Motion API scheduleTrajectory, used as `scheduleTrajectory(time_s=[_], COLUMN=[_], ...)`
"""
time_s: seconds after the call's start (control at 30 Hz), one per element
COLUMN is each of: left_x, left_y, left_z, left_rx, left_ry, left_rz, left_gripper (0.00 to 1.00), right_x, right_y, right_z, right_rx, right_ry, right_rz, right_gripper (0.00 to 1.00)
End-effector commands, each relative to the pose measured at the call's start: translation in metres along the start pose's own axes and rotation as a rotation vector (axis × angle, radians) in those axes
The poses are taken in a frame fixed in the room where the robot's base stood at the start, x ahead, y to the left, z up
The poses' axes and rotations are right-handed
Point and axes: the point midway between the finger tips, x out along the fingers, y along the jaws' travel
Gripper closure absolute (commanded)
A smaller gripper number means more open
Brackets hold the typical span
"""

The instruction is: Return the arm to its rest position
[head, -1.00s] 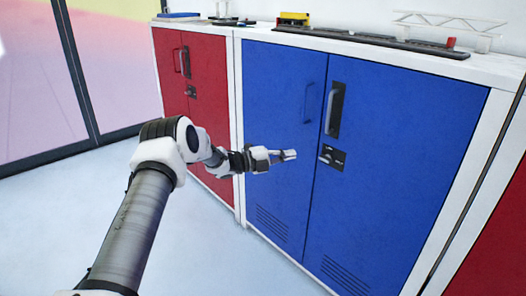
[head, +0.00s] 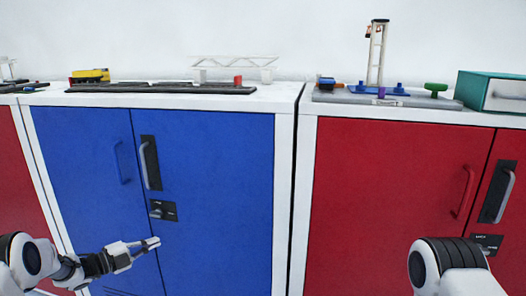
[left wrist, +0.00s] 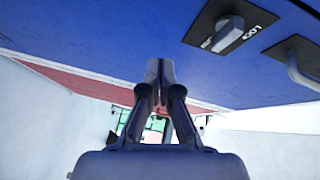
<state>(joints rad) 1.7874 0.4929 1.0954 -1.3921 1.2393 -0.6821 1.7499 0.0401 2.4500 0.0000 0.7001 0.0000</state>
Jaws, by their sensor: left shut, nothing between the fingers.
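My left gripper (head: 152,243) is at the lower left of the head view, shut and empty. It is in front of the blue cabinet (head: 215,190), below the cabinet's lock plate (head: 163,210). In the left wrist view the fingers of my left gripper (left wrist: 158,85) are together, with the blue door (left wrist: 110,30) above them and the lock knob (left wrist: 228,32) at the upper right. I cannot tell the exact gap to the door. Part of my right arm (head: 452,265) shows at the lower right of the head view. Its gripper is out of view.
The blue cabinet's doors look closed. A red cabinet (head: 385,190) stands to its right. On top are a yellow toy truck (head: 90,75), a white truss bridge (head: 235,64), a crane model (head: 377,55) and a teal box (head: 490,92).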

Motion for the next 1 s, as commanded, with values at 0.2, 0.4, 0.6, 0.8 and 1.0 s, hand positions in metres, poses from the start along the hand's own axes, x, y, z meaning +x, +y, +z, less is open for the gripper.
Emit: scheduleTrajectory(time_s=[0.2,0.4,0.6,0.8,1.0], left_x=[0.038,-0.042,-0.153,-0.250,-0.270], left_y=[0.163,0.289,0.339,0.345,0.288], left_z=[-0.117,-0.215,-0.285,-0.333,-0.352], left_rx=[-0.631,-1.119,-1.384,-1.546,-1.631], left_ry=[-0.205,-0.641,-1.107,-1.553,-1.710], left_rz=[0.181,0.420,0.553,0.549,0.462], left_gripper=[1.00,1.00,1.00,1.00,1.00], right_x=[0.000,0.000,0.000,0.000,-0.060], right_y=[0.000,0.000,0.000,0.000,-0.001], right_z=[0.000,0.000,0.000,0.000,-0.001], right_rx=[0.000,0.000,0.000,0.000,0.000], right_ry=[0.000,0.000,0.000,0.000,0.001], right_rz=[0.000,0.000,0.000,0.000,0.000], right_gripper=[1.00,1.00,1.00,1.00,1.00])
